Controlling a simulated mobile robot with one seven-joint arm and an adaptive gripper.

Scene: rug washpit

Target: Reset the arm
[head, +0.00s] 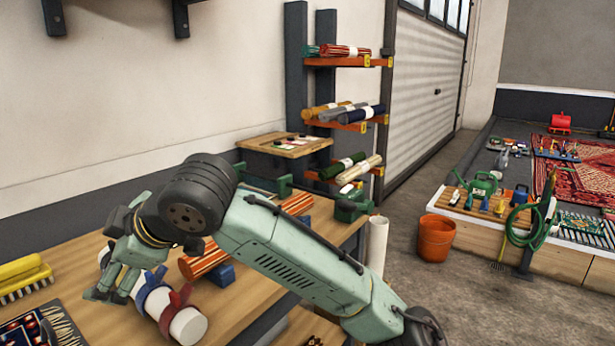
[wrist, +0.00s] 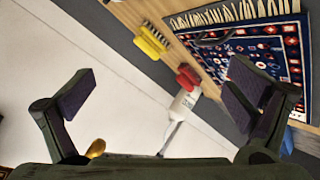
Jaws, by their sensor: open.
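My arm reaches over the wooden bench (head: 235,322) in the head view, with the elbow bent. Beyond the pads are the pale wall, the bench edge and a patterned blue rug (wrist: 290,62). My forearm hides part of the bench in the head view.
A yellow brush (head: 25,278) and a white roll with blue and red straps (head: 187,326) lie on the bench near my gripper. Orange striped rolls (head: 204,262) lie behind my arm. A rack (head: 295,60) of rolls stands behind; an orange bucket (head: 436,238) stands on open floor.

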